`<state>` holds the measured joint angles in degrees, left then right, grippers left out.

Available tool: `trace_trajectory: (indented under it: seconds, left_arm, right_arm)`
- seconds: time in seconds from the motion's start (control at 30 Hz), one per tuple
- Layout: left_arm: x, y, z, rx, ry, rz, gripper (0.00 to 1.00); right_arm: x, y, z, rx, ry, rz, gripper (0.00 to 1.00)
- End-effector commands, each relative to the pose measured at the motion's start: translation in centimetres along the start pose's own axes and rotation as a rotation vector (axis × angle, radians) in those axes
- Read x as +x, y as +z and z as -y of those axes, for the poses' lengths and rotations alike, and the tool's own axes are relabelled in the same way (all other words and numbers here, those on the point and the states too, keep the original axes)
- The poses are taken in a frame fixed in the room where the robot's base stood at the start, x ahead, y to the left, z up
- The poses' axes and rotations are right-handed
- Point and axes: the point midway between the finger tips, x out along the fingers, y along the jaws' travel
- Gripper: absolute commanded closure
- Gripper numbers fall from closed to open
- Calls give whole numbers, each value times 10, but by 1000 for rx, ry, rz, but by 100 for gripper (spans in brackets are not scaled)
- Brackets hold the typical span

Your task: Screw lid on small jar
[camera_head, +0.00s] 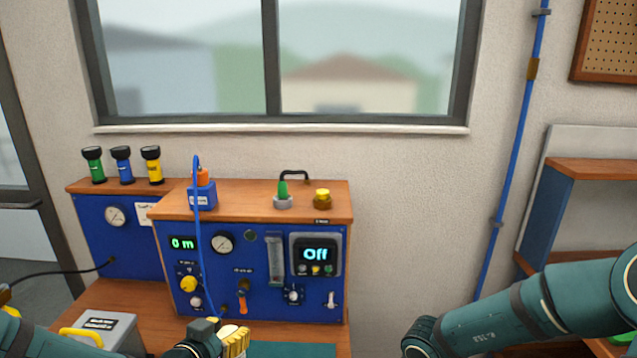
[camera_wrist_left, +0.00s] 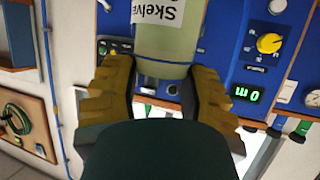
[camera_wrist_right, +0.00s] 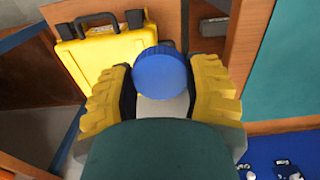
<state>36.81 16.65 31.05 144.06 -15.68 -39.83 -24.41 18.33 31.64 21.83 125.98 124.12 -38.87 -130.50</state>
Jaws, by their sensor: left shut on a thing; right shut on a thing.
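A small pale, translucent jar (camera_wrist_left: 165,50) with a white label sits between the yellow fingers of my left gripper (camera_wrist_left: 162,76), which is shut on it. In the head view the left gripper (camera_head: 234,342) shows at the bottom edge in front of the panel; the jar is not clear there. A round blue lid (camera_wrist_right: 161,73) sits between the fingers of my right gripper (camera_wrist_right: 162,92), which is shut on it. A pale grey surface shows just below the lid. The right gripper is below the head view; only my right arm shows. Lid and jar do not show together in any view.
A blue test bench (camera_head: 260,215) with wooden top, knobs and displays stands ahead. A grey box (camera_head: 108,330) with a yellow handle is at lower left. A yellow case (camera_wrist_right: 105,55) shows in the right wrist view. A wooden shelf (camera_head: 590,168) is at right.

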Motion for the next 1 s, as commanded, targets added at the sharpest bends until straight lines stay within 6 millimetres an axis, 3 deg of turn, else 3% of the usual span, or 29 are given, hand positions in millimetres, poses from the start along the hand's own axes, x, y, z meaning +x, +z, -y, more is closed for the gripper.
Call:
trace_trajectory:
  seconds: [0.63, 1.0]
  left_arm:
    - [0, -2, 1, -4, -5, 0, 98]
    - [22, 11, -32, 86, 219, 1, 98]
  right_arm:
    - [0, 0, 0, 0, 0, 0, 66]
    - [0, 0, 0, 0, 0, 0, 66]
